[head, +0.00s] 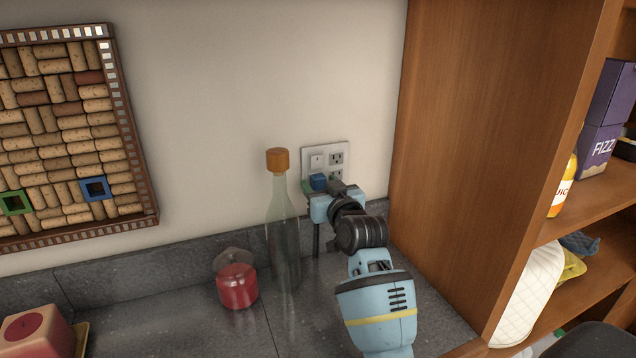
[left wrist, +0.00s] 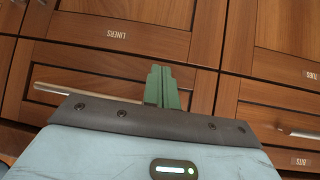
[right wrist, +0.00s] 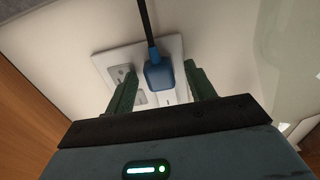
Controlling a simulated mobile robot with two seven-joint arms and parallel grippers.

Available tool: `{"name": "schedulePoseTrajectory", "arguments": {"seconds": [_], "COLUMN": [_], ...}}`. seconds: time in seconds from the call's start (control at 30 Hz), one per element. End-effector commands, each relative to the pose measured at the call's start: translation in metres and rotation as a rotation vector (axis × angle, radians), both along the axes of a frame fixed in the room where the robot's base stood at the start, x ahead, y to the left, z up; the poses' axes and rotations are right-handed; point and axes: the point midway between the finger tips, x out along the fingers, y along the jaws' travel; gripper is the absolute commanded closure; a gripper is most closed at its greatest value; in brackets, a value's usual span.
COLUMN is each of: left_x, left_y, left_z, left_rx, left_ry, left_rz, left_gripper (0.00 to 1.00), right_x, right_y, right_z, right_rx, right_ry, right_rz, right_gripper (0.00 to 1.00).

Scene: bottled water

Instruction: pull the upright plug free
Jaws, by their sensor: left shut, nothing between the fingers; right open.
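The plug is blue with a black cord (right wrist: 145,22) and sits at the wall outlet plate (head: 343,149). The plug (right wrist: 158,73) shows in the right wrist view between the two green fingers of my right gripper (right wrist: 160,72), which is open. Gaps show between the plug and both fingers. In the head view the blue plug (head: 318,182) shows just beyond my right gripper (head: 322,192), which partly hides the plate's lower part. My left gripper (left wrist: 162,72) is shut and empty in front of wooden drawers, away from the outlet.
A tall glass bottle (head: 281,235) with an orange cap stands just left of the outlet. A red-filled jar (head: 237,287) is on the grey counter (head: 190,325). A wooden shelf side (head: 480,130) rises close on the right. A cork board (head: 65,120) hangs at left.

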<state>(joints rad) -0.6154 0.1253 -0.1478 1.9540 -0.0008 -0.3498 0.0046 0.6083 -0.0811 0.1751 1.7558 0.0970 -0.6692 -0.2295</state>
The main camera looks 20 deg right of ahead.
Motion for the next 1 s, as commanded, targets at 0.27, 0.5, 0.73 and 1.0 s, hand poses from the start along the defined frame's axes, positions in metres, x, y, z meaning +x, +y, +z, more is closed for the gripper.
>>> {"name": "schedulePoseTrajectory", "arguments": {"seconds": [0.27, 0.5, 0.73, 1.0], "left_x": [-0.0002, -0.0004, -0.0005, -0.0006], "left_y": [0.0001, 0.0002, 0.0004, 0.0006], "left_z": [-0.0002, -0.0003, -0.0005, -0.0005], "left_rx": [0.000, 0.000, 0.001, 0.002], "left_ry": [0.001, 0.001, 0.001, 0.002], "left_rz": [0.000, 0.000, -0.001, -0.001], "left_gripper": [1.00, 1.00, 1.00, 1.00], "right_x": [0.0000, 0.0000, 0.0000, -0.0063], "right_y": [-0.0002, -0.0002, -0.0002, 0.0001], "right_z": [0.0001, 0.0001, 0.0004, 0.0003], "right_rx": [0.000, 0.000, 0.000, 0.000], "right_ry": [0.000, 0.000, -0.001, -0.002], "right_rz": [0.000, 0.000, 0.000, 0.000], "right_gripper": [0.48, 0.80, 1.00, 1.00]}}
